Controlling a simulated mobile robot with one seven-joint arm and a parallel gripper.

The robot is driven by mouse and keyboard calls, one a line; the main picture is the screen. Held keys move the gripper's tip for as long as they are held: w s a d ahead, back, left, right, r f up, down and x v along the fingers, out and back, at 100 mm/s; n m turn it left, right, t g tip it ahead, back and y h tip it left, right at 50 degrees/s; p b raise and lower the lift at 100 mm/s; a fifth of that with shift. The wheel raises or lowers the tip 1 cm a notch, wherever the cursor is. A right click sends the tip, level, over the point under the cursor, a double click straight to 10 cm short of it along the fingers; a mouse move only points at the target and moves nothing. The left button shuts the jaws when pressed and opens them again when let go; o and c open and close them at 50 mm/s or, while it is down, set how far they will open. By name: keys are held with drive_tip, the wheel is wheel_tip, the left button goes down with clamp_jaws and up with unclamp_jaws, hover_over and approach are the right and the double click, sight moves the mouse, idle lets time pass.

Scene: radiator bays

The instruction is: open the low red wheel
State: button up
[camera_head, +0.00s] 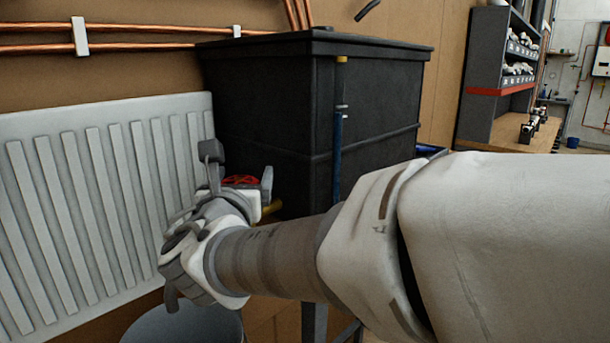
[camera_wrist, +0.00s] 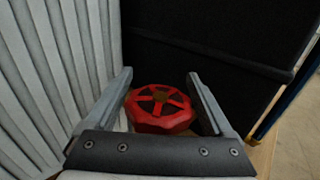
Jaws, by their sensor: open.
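The red wheel (camera_wrist: 160,108) is a spoked handwheel that sits between the two fingers of my gripper (camera_wrist: 160,84) in the wrist view. The fingers are open, one on each side of it, with a small gap showing at the right finger. I cannot tell whether the left finger touches the wheel. In the head view, the red wheel (camera_head: 241,181) shows only in part, behind my gripper (camera_head: 238,172), beside the right end of the white radiator. The lower part of the wheel and its valve are hidden.
A white ribbed radiator (camera_head: 95,190) stands close on the left. A large black tank (camera_head: 270,110) stands right behind the wheel. A blue upright pipe (camera_head: 337,150) runs down its front corner. A grey round container (camera_head: 185,328) is below my wrist. Copper pipes (camera_head: 130,47) run above the radiator.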

drive_tip(key=shift+c, duration=0.2)
drive_tip(key=c, duration=1.1)
drive_tip(key=shift+f, duration=0.1)
